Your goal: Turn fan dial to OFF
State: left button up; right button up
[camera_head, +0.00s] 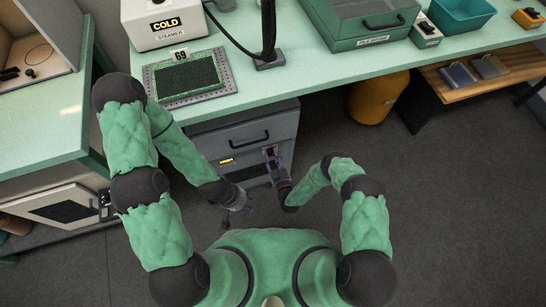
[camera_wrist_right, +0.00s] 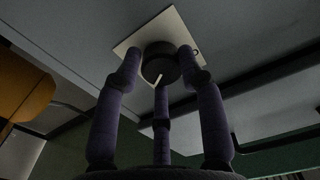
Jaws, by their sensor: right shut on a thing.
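The dark round dial (camera_wrist_right: 158,60) sits on a pale square plate (camera_wrist_right: 166,25) in the right wrist view. A short white pointer line on the dial points toward the bottom of that picture, and a small dark mark shows near the plate's right corner. The fingers of my right gripper (camera_wrist_right: 160,85) are closed around the dial. In the head view my right gripper (camera_head: 274,160) is at the front of the grey drawer cabinet (camera_head: 215,143) and hides the dial. My left gripper (camera_head: 238,198) hangs lower, apart from the cabinet; its finger opening is too small to tell.
The green bench (camera_head: 285,75) overhangs the cabinet. A yellow container (camera_head: 377,97) stands below. The floor at right is clear.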

jog(key=shift+s+f, duration=0.1)
jog(key=shift+f, duration=0.05)
jog(key=n, duration=1.2)
jog(key=shift+d, duration=0.1)
jog(key=n, duration=0.7)
jog(key=shift+d, duration=0.1)
jog(key=shift+r+n, duration=0.2)
jog(key=shift+n, duration=2)
jog(key=shift+w+d+r, duration=0.1)
jog(key=shift+w+d, duration=0.05)
jog(key=shift+w, duration=0.1)
jog(key=o, duration=1.1)
jog(key=shift+s, duration=0.1)
